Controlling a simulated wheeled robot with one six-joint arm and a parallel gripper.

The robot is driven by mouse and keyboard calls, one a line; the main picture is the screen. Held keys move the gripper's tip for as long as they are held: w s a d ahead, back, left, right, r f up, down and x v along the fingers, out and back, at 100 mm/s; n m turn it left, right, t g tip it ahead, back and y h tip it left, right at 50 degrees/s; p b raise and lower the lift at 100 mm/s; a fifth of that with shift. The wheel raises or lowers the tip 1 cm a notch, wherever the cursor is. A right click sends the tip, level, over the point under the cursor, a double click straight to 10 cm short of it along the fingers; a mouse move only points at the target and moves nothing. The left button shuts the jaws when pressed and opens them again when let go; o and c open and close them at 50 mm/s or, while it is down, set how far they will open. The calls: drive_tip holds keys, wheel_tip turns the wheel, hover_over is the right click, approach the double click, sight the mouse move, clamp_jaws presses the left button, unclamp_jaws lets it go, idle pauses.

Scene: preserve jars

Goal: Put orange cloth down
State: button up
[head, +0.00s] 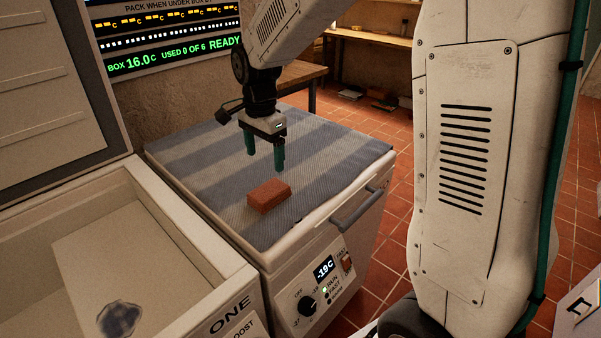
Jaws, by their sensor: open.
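A small orange-red block-shaped thing (269,197), which looks like the folded orange cloth, lies on the blue-grey striped mat (200,165) on top of the closed white freezer chest. My gripper (265,162) points down above the mat, behind and slightly above the orange piece. Its two green fingers are apart with nothing between them. The gripper and the orange piece appear apart.
An open white chest (190,250) marked ONE stands at the left, its lid raised. The chest under the mat has a front handle (358,212) and a control panel (322,285). A wall display (170,35) reads READY. Tiled floor (385,240) lies to the right.

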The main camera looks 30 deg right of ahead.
drive_tip(key=s+d+r+n, duration=0.1)
drive_tip(key=s+r+n, duration=0.3)
drive_tip(key=s, duration=0.4)
drive_tip(key=s+d+r+n, duration=0.1)
drive_tip(key=s+r+n, duration=0.2)
drive_tip(key=s+r, duration=0.35)
drive_tip(key=s+d+f+n+t, duration=0.1)
drive_tip(key=s+n, duration=0.6)
drive_tip(key=s, duration=0.8)
drive_tip(key=shift+s+d+f, duration=0.15)
drive_tip(key=shift+s+f, duration=0.1)
drive_tip(key=shift+f, duration=0.5)
drive_tip(key=shift+o, duration=0.5)
